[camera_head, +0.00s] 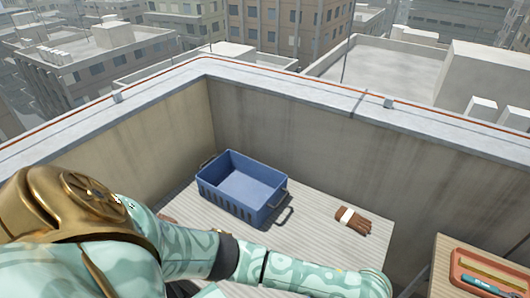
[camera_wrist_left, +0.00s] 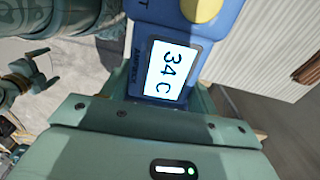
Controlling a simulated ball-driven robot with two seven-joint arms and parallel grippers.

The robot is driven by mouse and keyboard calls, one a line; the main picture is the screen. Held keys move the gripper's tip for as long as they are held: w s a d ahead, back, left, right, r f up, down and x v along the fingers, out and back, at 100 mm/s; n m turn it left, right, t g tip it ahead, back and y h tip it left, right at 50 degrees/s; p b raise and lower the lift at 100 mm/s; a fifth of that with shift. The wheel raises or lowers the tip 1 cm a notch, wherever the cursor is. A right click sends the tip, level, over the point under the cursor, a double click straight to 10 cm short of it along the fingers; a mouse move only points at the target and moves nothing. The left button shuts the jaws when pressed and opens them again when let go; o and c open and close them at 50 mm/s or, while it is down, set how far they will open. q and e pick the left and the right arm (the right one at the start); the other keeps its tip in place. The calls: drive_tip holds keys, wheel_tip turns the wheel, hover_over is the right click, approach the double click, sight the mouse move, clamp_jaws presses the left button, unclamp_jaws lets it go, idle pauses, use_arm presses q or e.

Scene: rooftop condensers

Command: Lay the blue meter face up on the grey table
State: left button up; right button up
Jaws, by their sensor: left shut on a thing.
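The blue meter (camera_wrist_left: 213,45) shows in the left wrist view, with a lit screen reading "34 C" and a yellow round part at the top edge. My left gripper (camera_wrist_left: 165,108) is shut on it, and the screen is turned towards the wrist camera. The fingertips are mostly hidden. In the head view my left arm crosses the bottom, and neither its gripper nor the meter is visible. The light grey, striped table (camera_head: 310,235) stands in the middle; its striped top also shows in the left wrist view (camera_wrist_left: 262,40). What seems my right gripper (camera_wrist_left: 32,78) is small at the left there.
A blue crate (camera_head: 240,208) with handles stands on the grey table, apparently empty. Brown gloves (camera_head: 353,219) with a white band lie to its right. A wooden table (camera_head: 447,262) at the right bears an orange tray (camera_head: 490,268). A parapet wall (camera_head: 310,145) stands behind.

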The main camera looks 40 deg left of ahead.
use_arm(q)
drive_tip(key=shift+s+d+f, duration=0.15)
drive_tip(key=shift+s+f, duration=0.05)
drive_tip(key=shift+f, duration=0.1)
drive_tip(key=shift+a+f+m, duration=0.2)
drive_tip(key=shift+a+m, duration=0.05)
drive_tip(key=shift+m, duration=0.05)
drive_tip(key=a+f+b, duration=0.1)
drive_tip(key=a+f, duration=0.1)
drive_tip(key=a, duration=0.2)
drive_tip(key=w+a+f+b, duration=0.1)
drive_tip(key=a+f+b, duration=0.1)
drive_tip(key=a+f, duration=0.1)
drive_tip(key=w+a+f+b, duration=0.1)
drive_tip(key=a+f+b, duration=0.1)
drive_tip(key=a, duration=0.2)
drive_tip(key=shift+w+a+f, duration=0.2)
drive_tip(key=shift+a+f, duration=0.15)
drive_tip(key=shift+f, duration=0.05)
drive_tip(key=shift+w+a+f+b, duration=0.15)
drive_tip(key=shift+a+f+b, duration=0.55)
drive_tip(key=shift+a+f, duration=0.35)
drive_tip(key=f, duration=0.1)
drive_tip(key=f+b, duration=0.1)
drive_tip(key=shift+d+f, duration=0.2)
drive_tip(key=shift+f, duration=0.3)
